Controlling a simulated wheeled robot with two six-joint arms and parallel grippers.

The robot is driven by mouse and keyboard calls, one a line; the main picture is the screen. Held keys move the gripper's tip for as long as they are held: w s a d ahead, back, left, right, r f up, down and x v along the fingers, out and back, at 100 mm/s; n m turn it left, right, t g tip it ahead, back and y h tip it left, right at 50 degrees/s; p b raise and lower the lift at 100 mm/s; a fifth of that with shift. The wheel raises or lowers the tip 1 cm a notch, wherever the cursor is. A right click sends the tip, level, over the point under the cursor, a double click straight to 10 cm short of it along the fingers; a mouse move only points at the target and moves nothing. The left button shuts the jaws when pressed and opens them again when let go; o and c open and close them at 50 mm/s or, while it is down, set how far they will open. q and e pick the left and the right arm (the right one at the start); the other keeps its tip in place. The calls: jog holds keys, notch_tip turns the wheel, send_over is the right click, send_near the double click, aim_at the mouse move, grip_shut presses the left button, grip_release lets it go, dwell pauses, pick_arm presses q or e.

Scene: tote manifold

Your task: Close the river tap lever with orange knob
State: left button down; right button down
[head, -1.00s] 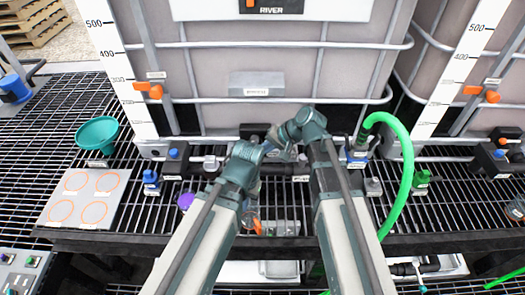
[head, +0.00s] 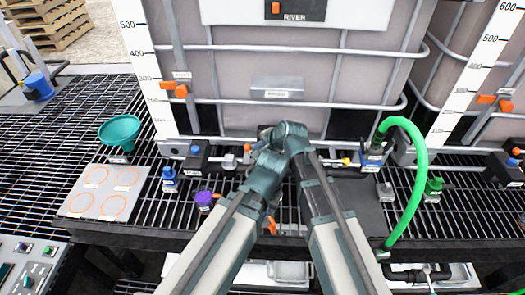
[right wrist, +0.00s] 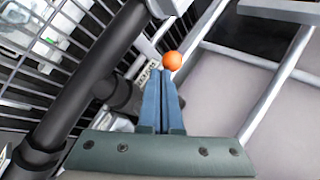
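The grey tote labelled RIVER (head: 294,16) stands upright at the back centre in the head view. A small orange knob (right wrist: 172,61) shows in the right wrist view, just past my fingertips and slightly to their right. My right gripper (right wrist: 160,72) has its two blue fingers together, with the tips close to the knob. I cannot tell whether they touch it, and nothing shows between them. The lever under the knob is mostly hidden. In the head view both my arms meet in front of the tote and hide much of its tap area. My left gripper is hidden there.
A black pipe (right wrist: 75,95) runs close to the left of my right fingers. A green hose (head: 418,175) arches right of my arms. A teal funnel (head: 119,131) and a plate with orange rings (head: 104,190) are on the black grating at left.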

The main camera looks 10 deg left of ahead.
jog(key=shift+w+a, duration=1.05)
jog(key=shift+a, duration=0.05)
jog(key=shift+r, duration=0.1)
jog(key=p+v, duration=1)
jog(key=v, duration=0.3)
jog(key=shift+s+d, duration=0.25)
jog(key=shift+r, duration=0.15)
